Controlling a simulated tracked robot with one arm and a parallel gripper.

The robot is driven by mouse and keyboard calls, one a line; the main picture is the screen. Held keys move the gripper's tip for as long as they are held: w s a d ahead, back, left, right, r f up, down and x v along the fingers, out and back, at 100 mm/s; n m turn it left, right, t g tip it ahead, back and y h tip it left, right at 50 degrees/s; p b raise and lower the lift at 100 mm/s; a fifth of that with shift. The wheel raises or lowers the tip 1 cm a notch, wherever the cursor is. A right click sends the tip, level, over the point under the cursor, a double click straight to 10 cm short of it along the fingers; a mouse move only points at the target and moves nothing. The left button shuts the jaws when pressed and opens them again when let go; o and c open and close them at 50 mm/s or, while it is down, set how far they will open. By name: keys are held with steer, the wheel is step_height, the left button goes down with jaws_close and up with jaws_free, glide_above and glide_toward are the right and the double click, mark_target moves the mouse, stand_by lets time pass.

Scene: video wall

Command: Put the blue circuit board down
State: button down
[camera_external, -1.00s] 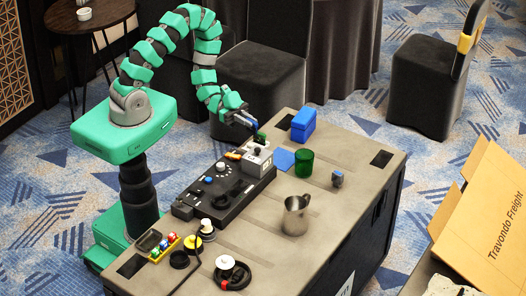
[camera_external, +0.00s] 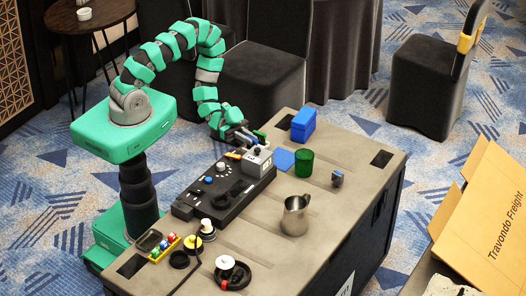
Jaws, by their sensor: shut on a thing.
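My gripper (camera_external: 246,137) is shut on a small bluish thing, which I take for the blue circuit board. Fingers hide most of it, and its outline is too small to make out. The gripper is low over the far left part of the case top, just behind the grey box (camera_external: 258,161) at the end of the black panel. I cannot tell whether the held board touches anything. A small green piece (camera_external: 261,136) is right beside the fingertips.
A flat blue square (camera_external: 284,160), a blue box (camera_external: 303,125) and a green cup (camera_external: 303,163) are to the right of the gripper. The black control panel (camera_external: 222,190) is in front. A metal mug (camera_external: 295,216) stands further forward. The case top (camera_external: 335,225) is clear around the mug.

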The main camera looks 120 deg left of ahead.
steer(key=shift+f, duration=0.2)
steer(key=c, duration=1.4)
jaws_free()
steer(key=shift+f, duration=0.15)
steer(key=s+a, duration=0.3)
steer(key=s, duration=1)
steer(key=shift+s+b, duration=0.25)
steer(key=shift+b, duration=0.05)
